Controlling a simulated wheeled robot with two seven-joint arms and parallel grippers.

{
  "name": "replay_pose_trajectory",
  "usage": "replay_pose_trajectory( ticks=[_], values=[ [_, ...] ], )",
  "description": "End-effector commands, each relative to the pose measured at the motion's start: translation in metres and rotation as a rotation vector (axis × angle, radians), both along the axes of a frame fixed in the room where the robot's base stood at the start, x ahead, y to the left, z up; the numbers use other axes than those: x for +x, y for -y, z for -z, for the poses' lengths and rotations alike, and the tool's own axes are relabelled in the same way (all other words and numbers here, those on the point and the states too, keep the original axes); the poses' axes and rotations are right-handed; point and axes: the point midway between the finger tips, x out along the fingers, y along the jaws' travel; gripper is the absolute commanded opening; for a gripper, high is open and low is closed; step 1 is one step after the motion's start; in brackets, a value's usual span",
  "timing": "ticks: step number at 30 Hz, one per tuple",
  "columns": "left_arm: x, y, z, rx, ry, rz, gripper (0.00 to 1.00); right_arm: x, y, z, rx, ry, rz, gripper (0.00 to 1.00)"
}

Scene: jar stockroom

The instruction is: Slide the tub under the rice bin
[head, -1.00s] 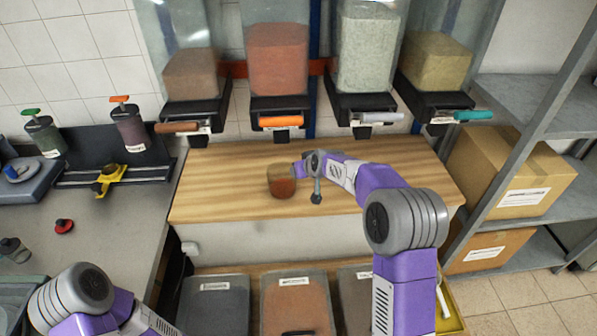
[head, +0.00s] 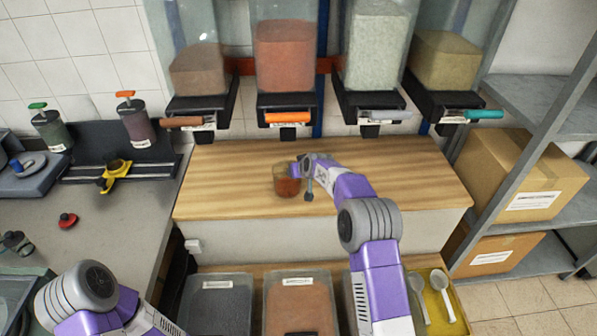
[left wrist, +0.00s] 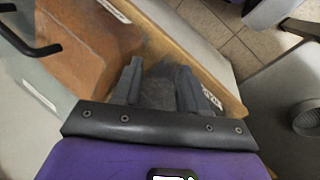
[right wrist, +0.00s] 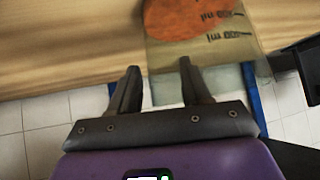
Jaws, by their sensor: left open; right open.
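The tub (head: 287,183) is a small clear container with orange-red contents, standing on the wooden counter. In the right wrist view the tub (right wrist: 205,45) shows volume marks. The likely rice bin (head: 373,60) is the tall clear dispenser with pale grains and a grey handle; its label is unreadable. It hangs behind the counter, to the right of the tub. My right gripper (head: 298,168) is open at the tub's right side; in its wrist view the fingers (right wrist: 157,75) are apart, one overlapping the tub. Contact is unclear. My left gripper (left wrist: 158,82) is open and empty over low bins.
Dispensers with brown, orange-red (head: 285,60) and yellow (head: 443,60) contents flank the pale one. Shelves with boxes (head: 525,185) stand right.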

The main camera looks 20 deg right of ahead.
Motion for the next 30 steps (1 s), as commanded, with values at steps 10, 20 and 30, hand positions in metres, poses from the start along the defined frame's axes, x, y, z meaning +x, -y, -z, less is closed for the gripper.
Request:
replay_pose_trajectory(
  ticks=[10, 20, 30],
  values=[
    [0.000, 0.000, 0.000, 0.000, 0.000, 0.000, 0.43, 0.000, 0.000, 0.000, 0.000, 0.000, 0.000, 0.17],
    [0.000, 0.000, 0.000, 0.000, 0.000, 0.000, 0.43, 0.000, 0.002, 0.000, -0.001, 0.000, 0.001, 0.00],
    [0.000, 0.000, 0.008, 0.000, 0.000, 0.000, 0.43, -0.001, 0.035, 0.001, -0.001, 0.001, 0.005, 0.00]
  ],
)
